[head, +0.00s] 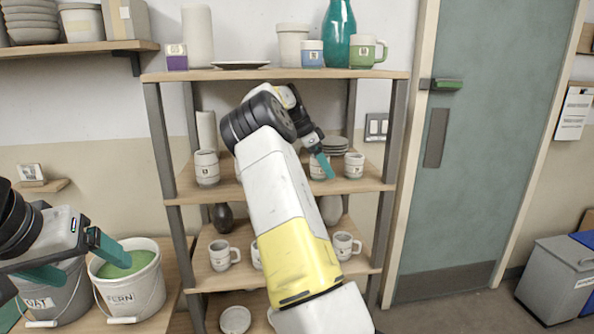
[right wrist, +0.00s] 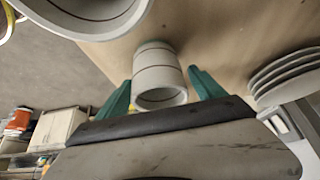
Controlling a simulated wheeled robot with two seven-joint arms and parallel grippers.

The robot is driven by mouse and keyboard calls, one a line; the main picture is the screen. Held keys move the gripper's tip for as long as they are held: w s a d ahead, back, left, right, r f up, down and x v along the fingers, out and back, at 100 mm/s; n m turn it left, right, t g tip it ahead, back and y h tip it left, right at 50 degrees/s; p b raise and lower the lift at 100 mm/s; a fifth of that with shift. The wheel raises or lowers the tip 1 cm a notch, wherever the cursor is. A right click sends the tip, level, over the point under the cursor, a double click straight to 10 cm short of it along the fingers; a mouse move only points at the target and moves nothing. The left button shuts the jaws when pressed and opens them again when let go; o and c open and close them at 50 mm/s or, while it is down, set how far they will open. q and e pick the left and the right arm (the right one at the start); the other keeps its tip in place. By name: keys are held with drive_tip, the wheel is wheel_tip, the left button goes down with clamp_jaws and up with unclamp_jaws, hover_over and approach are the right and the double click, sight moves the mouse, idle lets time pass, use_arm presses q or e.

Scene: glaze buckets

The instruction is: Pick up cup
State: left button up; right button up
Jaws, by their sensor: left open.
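A small pale cup (head: 317,168) with dark bands stands on the middle shelf, partly hidden by my right gripper (head: 322,166). In the right wrist view, the cup (right wrist: 160,75) is between the two teal fingers of my right gripper (right wrist: 160,80). The fingers are spread on either side of it, with a narrow gap seen at the right. Other pale cups stand on the same shelf, one at the left (head: 207,167) and one at the right (head: 354,165). My left gripper (head: 97,272) is open and empty near the fern bucket (head: 130,290).
The wooden shelf unit (head: 230,190) has dark posts. A stack of plates (head: 335,146) is behind the cups and shows close to the right finger in the wrist view (right wrist: 285,75). More mugs (head: 222,256) stand below. A teal bottle (head: 339,35) and green mug (head: 367,52) stand on top.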

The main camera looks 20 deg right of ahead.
drive_tip(key=c, duration=1.4)
